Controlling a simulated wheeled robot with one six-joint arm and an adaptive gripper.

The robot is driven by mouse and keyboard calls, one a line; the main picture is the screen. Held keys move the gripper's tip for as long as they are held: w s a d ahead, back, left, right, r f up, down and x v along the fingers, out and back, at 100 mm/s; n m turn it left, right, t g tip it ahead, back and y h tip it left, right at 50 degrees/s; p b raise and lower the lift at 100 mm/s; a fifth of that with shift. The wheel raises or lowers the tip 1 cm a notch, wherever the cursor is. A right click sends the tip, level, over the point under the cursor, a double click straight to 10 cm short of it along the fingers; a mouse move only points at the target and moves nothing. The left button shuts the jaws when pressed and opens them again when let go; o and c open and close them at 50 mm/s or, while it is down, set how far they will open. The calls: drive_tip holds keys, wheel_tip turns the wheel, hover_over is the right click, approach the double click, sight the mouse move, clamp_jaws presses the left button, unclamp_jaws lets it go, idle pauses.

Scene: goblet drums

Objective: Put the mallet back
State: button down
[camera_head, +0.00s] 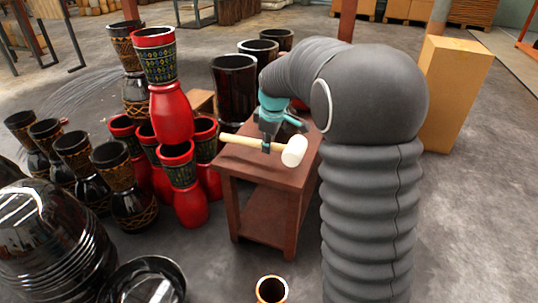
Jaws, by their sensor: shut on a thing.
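A mallet with a white head (294,150) and a pale wooden handle (238,141) is held by my gripper (266,147). My gripper is shut on the handle near the head. The handle points left and the head is to the right. The mallet is over the small reddish-brown wooden table (262,197); I cannot tell how far it is above the tabletop. My arm hides part of the table's right side.
Red and black goblet drums (172,115) stand close on the left, some stacked. Tall black drums (234,86) stand behind the table. A cardboard box (455,95) is at the right. A small orange-rimmed vessel (271,290) is in front. The floor at right is clear.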

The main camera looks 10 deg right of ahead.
sight(269, 163)
drive_tip(key=shift+s+b+x, duration=0.2)
drive_tip(key=shift+s+x, duration=0.05)
drive_tip(key=shift+x, duration=0.7)
drive_tip(key=shift+s+b+x, duration=0.2)
drive_tip(key=shift+x, duration=0.75)
drive_tip(key=shift+f, duration=0.15)
drive_tip(key=c, duration=1)
unclamp_jaws()
drive_tip(key=shift+f, duration=0.1)
drive_tip(key=p+v, duration=0.2)
drive_tip(key=v, duration=1)
drive_tip(key=s+r+m+t, duration=0.1)
drive_tip(key=s+r+m, duration=0.15)
drive_tip(key=s, duration=0.55)
drive_tip(key=s+r+m, duration=0.2)
drive_tip(key=s+m, duration=0.1)
drive_tip(key=s, duration=0.5)
drive_tip(key=s+f+m, duration=0.1)
drive_tip(key=s+m, duration=0.1)
drive_tip(key=s, duration=0.3)
drive_tip(key=s+f+m+t, duration=0.1)
drive_tip(key=s+m, duration=0.1)
drive_tip(key=s, duration=0.3)
drive_tip(key=s+f+m, duration=0.2)
drive_tip(key=s, duration=0.3)
drive_tip(key=shift+s+f+t, duration=0.15)
drive_tip(key=shift+s+t, duration=0.25)
